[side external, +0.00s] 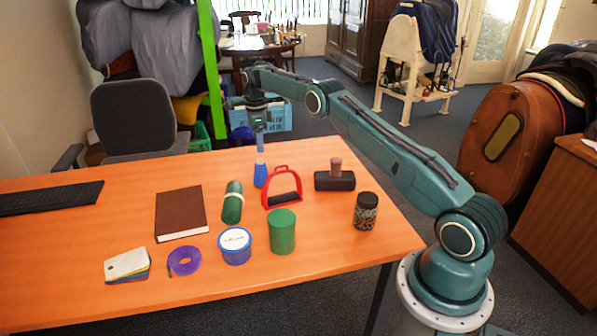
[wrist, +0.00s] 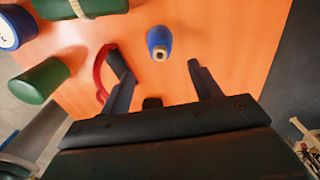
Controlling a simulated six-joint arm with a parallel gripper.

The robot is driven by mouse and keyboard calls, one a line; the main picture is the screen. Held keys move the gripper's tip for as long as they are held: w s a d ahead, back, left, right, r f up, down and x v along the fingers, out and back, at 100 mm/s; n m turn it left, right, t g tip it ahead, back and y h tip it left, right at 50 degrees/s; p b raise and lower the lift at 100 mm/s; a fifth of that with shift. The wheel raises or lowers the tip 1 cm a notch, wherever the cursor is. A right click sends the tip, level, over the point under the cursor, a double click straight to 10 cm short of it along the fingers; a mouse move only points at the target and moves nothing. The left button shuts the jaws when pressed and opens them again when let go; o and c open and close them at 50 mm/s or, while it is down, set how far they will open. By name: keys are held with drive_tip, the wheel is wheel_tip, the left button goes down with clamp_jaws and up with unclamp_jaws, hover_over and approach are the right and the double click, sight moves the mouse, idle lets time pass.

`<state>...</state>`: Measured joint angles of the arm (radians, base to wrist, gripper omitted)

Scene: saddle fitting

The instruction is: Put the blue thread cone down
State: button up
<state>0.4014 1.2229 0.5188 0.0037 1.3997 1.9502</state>
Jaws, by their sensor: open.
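The blue thread cone (side external: 260,176) stands upright on the orange table (side external: 330,245), near its far edge, behind the red stirrup. It also shows in the wrist view (wrist: 159,40), with its pale top facing the camera. My gripper (side external: 260,147) is just above the cone in the side view. In the wrist view my gripper (wrist: 159,65) has its two fingers spread wide and nothing between them. The cone lies beyond the fingertips in that view, apart from both.
The red stirrup (side external: 270,171) stands close to the cone, and in the wrist view the stirrup (wrist: 99,72) is by the left finger. A dark mallet (side external: 334,181), green roll (side external: 232,203), green cylinder (side external: 282,232) and jar (side external: 365,212) are around.

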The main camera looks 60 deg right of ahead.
drive_tip(key=shift+r, duration=1.15)
drive_tip(key=s+a+r+n+t, duration=0.1)
drive_tip(key=s+a+r+n, duration=0.2)
drive_tip(key=r, duration=0.4)
drive_tip(key=s+a+r+n, duration=0.1)
drive_tip(key=a+r+n, duration=0.2)
drive_tip(key=a+r, duration=0.3)
drive_tip(key=s+a+r+n+t, duration=0.2)
drive_tip(key=s+a+r+n, duration=0.5)
drive_tip(key=s+r, duration=0.35)
drive_tip(key=s+a+r+n+t, duration=0.1)
drive_tip(key=s+a+n, duration=0.25)
drive_tip(key=s, duration=0.45)
drive_tip(key=s+a+r+n, duration=0.1)
drive_tip(key=s+a+n, duration=0.25)
drive_tip(key=s, duration=0.35)
drive_tip(key=s+a+f+n, duration=0.1)
drive_tip(key=s+f+n, duration=0.2)
drive_tip(key=s, duration=0.4)
drive_tip(key=s+a+f+n+t, duration=0.1)
drive_tip(key=s+a+f+n, duration=0.1)
drive_tip(key=s, duration=0.5)
drive_tip(key=shift+f+n+t, duration=0.3)
drive_tip(key=shift+f+n, duration=0.5)
drive_tip(key=shift+n, duration=0.2)
